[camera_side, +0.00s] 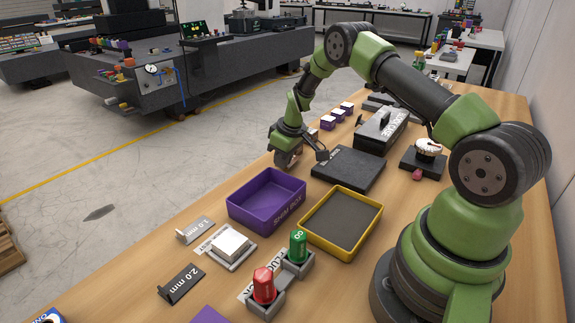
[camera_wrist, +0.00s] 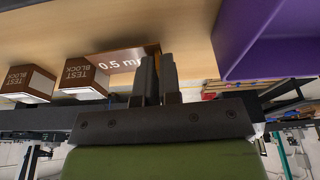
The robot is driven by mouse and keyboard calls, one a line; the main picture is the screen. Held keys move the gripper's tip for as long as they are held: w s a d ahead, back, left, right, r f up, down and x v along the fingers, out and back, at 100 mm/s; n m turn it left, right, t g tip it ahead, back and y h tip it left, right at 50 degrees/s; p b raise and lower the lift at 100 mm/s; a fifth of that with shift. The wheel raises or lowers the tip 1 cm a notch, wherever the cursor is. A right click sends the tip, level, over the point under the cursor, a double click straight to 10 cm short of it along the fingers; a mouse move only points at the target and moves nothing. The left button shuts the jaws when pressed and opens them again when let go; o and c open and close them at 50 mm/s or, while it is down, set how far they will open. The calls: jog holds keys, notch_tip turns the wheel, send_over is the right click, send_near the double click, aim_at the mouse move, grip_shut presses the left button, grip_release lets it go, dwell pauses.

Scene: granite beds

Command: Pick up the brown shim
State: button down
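The brown shim (camera_wrist: 115,62) is a thin plate marked "0.5 m…" in white, with the rest of the marking cut off by my fingers in the wrist view. My gripper (camera_wrist: 158,60) is right at the shim's right end, with its two dark fingers close together and a narrow gap between them. A brownish sliver shows in that gap. I cannot tell whether the fingers press on the shim. In the side view my gripper (camera_side: 287,160) is low over the table behind the purple shim box (camera_side: 266,205), and it hides the shim there.
Two brown-and-white test blocks (camera_wrist: 80,78) (camera_wrist: 28,82) stand left of my fingers in the wrist view. A dark plate (camera_side: 348,168) lies right of my gripper. The yellow-rimmed tray (camera_side: 340,222), the silver 1.0 mm shim (camera_side: 195,230) and the black 2.0 mm shim (camera_side: 181,283) are nearer the camera.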

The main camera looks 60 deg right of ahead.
jog(key=shift+a+r, duration=0.25)
jog(key=shift+r, duration=0.75)
dwell(0.4)
jog(key=shift+w+v, duration=0.2)
jog(key=shift+v, duration=0.6)
jog(key=shift+w+v, duration=0.2)
jog(key=shift+v, duration=0.6)
jog(key=shift+w+v, duration=0.2)
jog(key=shift+v, duration=0.65)
jog(key=shift+r, duration=0.1)
